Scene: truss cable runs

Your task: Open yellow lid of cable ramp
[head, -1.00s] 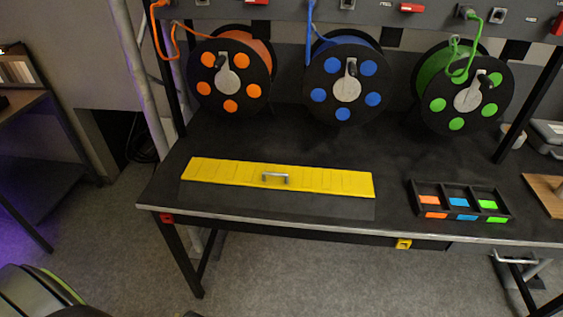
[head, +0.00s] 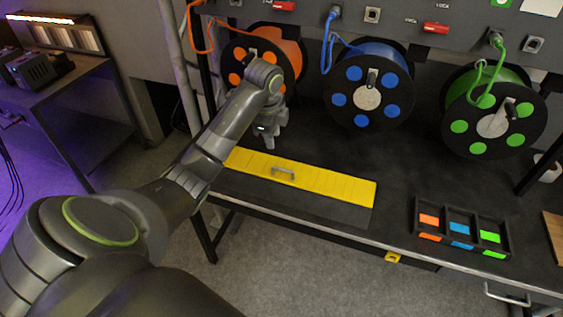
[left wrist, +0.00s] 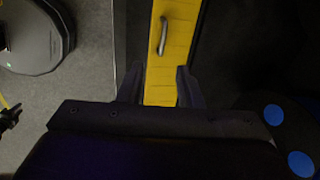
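The yellow lid (head: 325,184) of the cable ramp lies flat and closed on the black table, with a small grey metal handle (head: 284,173) on its top. My left gripper (head: 270,143) is above the left part of the lid, pointing down, apart from the handle. In the left wrist view the yellow lid (left wrist: 168,60) runs between the two spread fingers of my left gripper (left wrist: 160,85), with the handle (left wrist: 164,36) beyond them. The left gripper is open and empty. My right gripper is not in view.
Orange (head: 262,58), blue (head: 368,90) and green (head: 490,112) cable reels stand along the back. A black tray (head: 462,227) with coloured compartments sits to the right. The table between lid and tray is clear. A socket panel (head: 400,22) overhangs the back.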

